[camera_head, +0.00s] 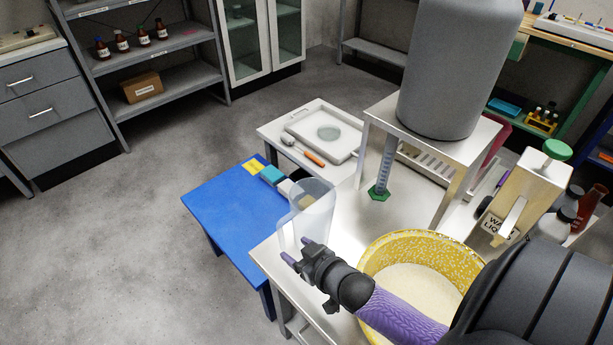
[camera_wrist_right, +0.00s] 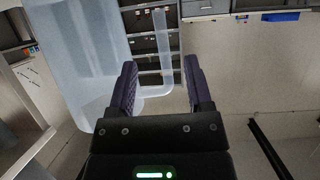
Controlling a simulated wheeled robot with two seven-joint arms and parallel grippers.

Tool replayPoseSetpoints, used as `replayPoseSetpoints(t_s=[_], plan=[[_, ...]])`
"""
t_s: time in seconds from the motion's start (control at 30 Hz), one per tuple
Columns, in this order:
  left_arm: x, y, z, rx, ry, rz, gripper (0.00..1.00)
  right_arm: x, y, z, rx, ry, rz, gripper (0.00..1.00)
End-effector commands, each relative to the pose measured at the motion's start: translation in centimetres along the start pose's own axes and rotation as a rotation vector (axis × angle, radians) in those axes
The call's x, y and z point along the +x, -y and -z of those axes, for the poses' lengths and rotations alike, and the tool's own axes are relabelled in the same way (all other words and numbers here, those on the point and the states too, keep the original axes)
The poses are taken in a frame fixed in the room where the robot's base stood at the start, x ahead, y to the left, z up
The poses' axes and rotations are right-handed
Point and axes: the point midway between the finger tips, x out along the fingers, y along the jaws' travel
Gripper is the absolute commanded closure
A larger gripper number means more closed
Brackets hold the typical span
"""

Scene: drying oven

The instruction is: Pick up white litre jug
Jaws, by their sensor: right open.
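The white litre jug (camera_head: 312,207) is translucent and stands upright at the left corner of the metal table. In the right wrist view the jug's body (camera_wrist_right: 72,60) fills the left side, and its handle (camera_wrist_right: 163,50) shows in line with the gap between my fingers. My right gripper (camera_head: 297,250) is open, at the near side of the jug. In the right wrist view my right gripper (camera_wrist_right: 160,78) has nothing clamped in it; whether the handle is between the fingertips or just beyond them I cannot tell. My left gripper is not in view.
A yellow speckled basin (camera_head: 375,258) with pale contents stands right of the jug, under my right arm. A grey tank (camera_head: 455,70) on a stand and a measuring cylinder (camera_head: 384,170) are behind. A blue table (camera_head: 225,205) stands to the left.

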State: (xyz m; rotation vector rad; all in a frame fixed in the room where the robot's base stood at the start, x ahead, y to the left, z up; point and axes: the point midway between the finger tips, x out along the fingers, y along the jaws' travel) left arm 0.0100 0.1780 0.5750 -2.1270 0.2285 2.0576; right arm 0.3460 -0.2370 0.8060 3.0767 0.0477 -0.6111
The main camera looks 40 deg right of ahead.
Motion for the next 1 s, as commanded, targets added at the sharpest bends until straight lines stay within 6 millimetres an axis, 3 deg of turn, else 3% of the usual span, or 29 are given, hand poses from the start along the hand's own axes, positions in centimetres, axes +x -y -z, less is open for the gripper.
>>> replayPoseSetpoints(t_s=[0.37, 0.63, 0.93, 1.0], plan=[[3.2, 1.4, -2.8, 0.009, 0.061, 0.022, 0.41, 6.7, 0.0, 0.8, -0.001, 0.002, 0.000, 0.35], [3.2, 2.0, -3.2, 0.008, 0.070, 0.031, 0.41, 7.2, 0.0, 1.2, -0.001, 0.002, 0.000, 0.35], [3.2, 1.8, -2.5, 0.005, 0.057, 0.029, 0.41, 7.2, 0.0, 1.2, 0.000, 0.002, 0.000, 0.97], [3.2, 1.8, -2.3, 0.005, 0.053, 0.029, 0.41, 7.2, 0.0, 1.2, 0.000, 0.002, 0.000, 1.00]])
